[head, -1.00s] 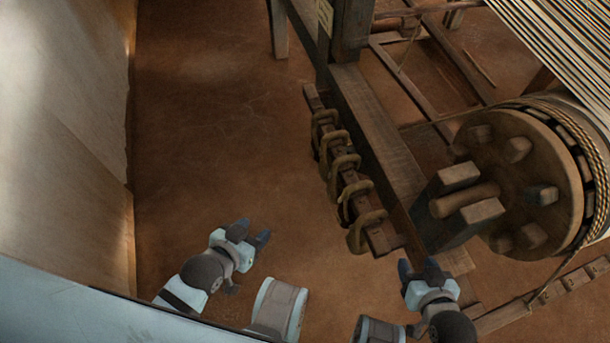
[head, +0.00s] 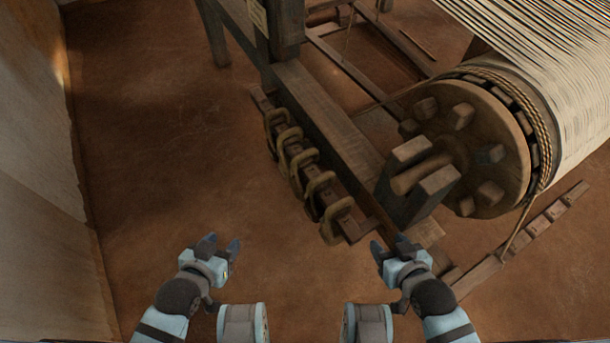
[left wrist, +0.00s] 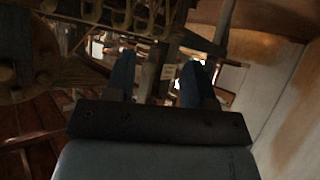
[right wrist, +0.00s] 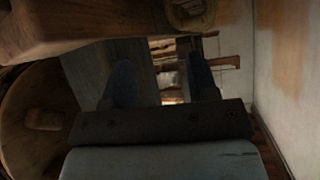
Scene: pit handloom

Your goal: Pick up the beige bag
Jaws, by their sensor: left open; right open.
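I cannot make out a beige bag in any view. My left gripper (head: 220,244) is open and empty above the bare earth floor, at the lower left of the head view. Its two dark fingers also show apart in the left wrist view (left wrist: 158,76). My right gripper (head: 390,246) is open and empty near the front end of the loom's side beam. Its fingers also stand apart in the right wrist view (right wrist: 162,80). Small pale patches show far off between the fingers in both wrist views, too small to identify.
The wooden loom fills the right, with a large round beam end (head: 470,150) wound with pale threads. A rail with several curved hooks (head: 308,172) runs along its near side. A pale wall (head: 35,170) stands at left. Brown floor (head: 160,130) between wall and loom is clear.

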